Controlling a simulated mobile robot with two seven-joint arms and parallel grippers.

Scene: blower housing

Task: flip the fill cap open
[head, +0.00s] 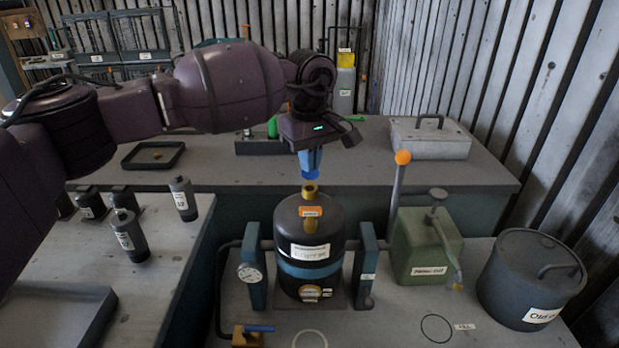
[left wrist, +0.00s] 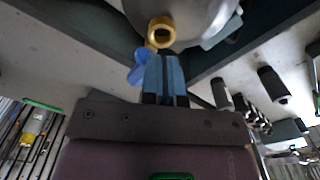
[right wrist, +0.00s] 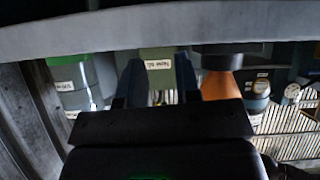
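The black blower housing (head: 309,238) with a blue band stands upright in its frame in the head view. Its brass filler neck (head: 310,189) is on top, and the left wrist view shows the neck's round mouth (left wrist: 161,32) uncovered. The blue fill cap (left wrist: 137,70) stands beside that mouth, tilted up off it, close against my left fingers. In the head view a bit of bright blue (head: 310,174) shows just below the fingertips. My left gripper (head: 311,160) points down above the neck with its fingers together. My right gripper (right wrist: 158,82) is open and empty, outside the head view.
A green can (head: 424,246) and a dark lidded pot (head: 531,278) stand right of the housing. An orange-knobbed lever (head: 398,190) rises close to its right. Several dark canisters (head: 130,236) stand on the left bench. A grey lidded box (head: 430,138) sits behind.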

